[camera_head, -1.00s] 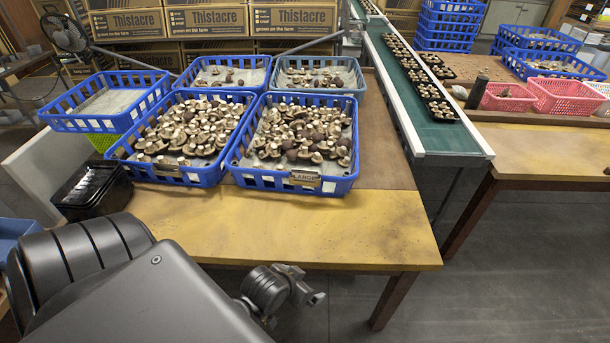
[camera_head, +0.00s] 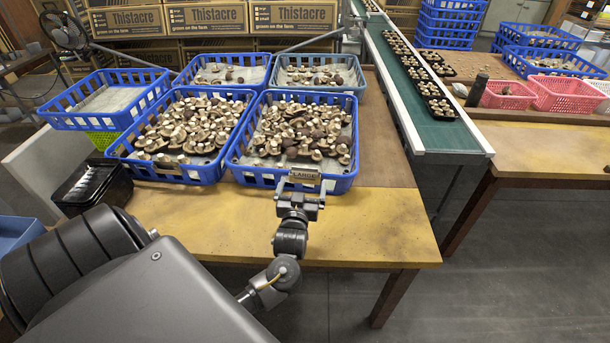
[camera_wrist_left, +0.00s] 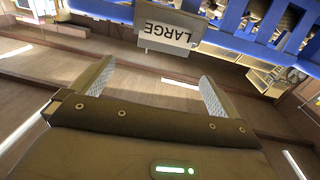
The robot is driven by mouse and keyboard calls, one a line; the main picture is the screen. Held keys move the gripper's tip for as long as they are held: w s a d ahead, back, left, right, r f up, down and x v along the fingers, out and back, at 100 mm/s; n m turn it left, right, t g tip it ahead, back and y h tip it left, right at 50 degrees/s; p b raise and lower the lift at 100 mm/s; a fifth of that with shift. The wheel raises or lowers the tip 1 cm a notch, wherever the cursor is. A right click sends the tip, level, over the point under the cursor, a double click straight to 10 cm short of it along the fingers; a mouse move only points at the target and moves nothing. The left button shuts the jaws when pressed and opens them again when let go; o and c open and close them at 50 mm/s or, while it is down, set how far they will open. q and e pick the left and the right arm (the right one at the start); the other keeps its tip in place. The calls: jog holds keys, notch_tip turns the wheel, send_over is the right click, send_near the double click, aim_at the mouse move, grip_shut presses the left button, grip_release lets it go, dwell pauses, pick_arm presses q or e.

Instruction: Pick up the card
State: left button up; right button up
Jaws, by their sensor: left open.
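The card (camera_head: 304,175), lettered "LARGE", hangs on the front wall of the right front blue crate (camera_head: 338,185). In the left wrist view the card (camera_wrist_left: 170,30) appears upside down, ahead of the fingers and between their lines. My left gripper (camera_head: 304,190) is at the crate's front, just below and in front of the card. In the left wrist view the left gripper (camera_wrist_left: 155,85) is open with both fingers apart and nothing between them. I cannot tell a contact with the card. My right gripper does not show.
The left front blue crate (camera_head: 190,176) of mushrooms also has a label (camera_head: 168,168). Black trays (camera_head: 95,185) are stacked at the table's left. The wooden table (camera_head: 375,225) is clear at front right. A green conveyor (camera_head: 440,135) with mushroom trays runs at the right.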

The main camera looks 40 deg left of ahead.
aim_at(305, 169)
pick_arm(q)
jog(key=x, duration=0.5)
jog(key=shift+w+a+p, duration=0.15)
jog(key=shift+w+p, duration=0.1)
jog(key=shift+p, duration=0.05)
jog(key=shift+w+a, duration=0.2)
jog(key=shift+w, duration=0.05)
jog(key=x, duration=0.3)
jog(key=p+x, duration=0.1)
jog(key=shift+w+a+f, duration=0.15)
jog(key=shift+a+f, duration=0.15)
jog(key=shift+f, duration=0.05)
jog(key=shift+c, duration=0.9)
jog(key=c, duration=0.8)
jog(key=shift+r, duration=0.1)
